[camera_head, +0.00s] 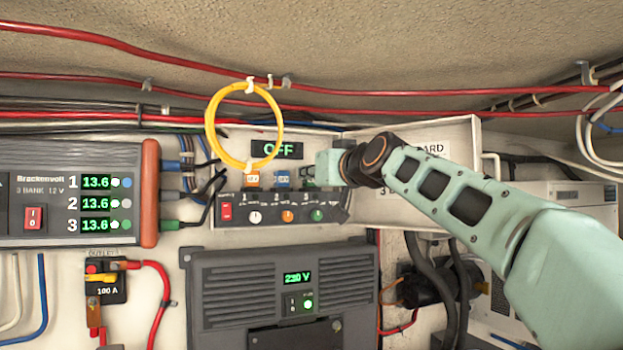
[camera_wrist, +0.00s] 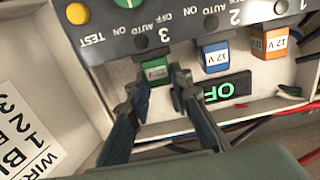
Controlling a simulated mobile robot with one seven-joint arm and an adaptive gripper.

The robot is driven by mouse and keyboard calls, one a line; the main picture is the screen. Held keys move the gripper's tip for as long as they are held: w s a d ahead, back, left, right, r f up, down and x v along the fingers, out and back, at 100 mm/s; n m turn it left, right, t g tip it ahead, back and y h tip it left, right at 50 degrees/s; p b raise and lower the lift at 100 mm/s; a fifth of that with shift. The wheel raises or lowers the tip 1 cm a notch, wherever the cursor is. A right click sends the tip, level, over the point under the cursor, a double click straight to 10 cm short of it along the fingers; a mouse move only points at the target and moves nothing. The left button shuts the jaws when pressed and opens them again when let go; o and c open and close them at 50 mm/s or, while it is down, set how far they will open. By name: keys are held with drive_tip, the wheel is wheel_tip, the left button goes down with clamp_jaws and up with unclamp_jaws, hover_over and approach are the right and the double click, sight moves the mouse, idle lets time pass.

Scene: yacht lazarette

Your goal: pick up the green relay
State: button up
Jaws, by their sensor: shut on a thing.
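The green relay (camera_wrist: 155,68), a small block with a pale label, shows in the wrist view at the panel's third position, marked 3. My gripper (camera_wrist: 158,86) is shut on it, one finger on each side. The relay is close against the switch panel (camera_wrist: 182,42); I cannot tell whether it is fully seated. In the head view my gripper (camera_head: 327,166) reaches in from the right at the panel's third position and largely hides the relay.
A blue relay (camera_wrist: 215,56) and an orange relay (camera_wrist: 270,44) sit beside it. A lit OFF display (camera_wrist: 226,91) is close by. A yellow cable loop (camera_head: 208,122) hangs before the panel. The open lid (camera_head: 463,130) stands behind my arm.

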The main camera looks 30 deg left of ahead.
wheel_tip(320, 180, up, 4)
drive_tip(key=shift+r+p, duration=0.1)
drive_tip(key=shift+p, duration=0.95)
drive_tip(key=b+v, duration=1)
drive_tip(key=v, duration=0.8)
drive_tip(key=shift+f, duration=0.3)
drive_tip(key=shift+d, duration=0.1)
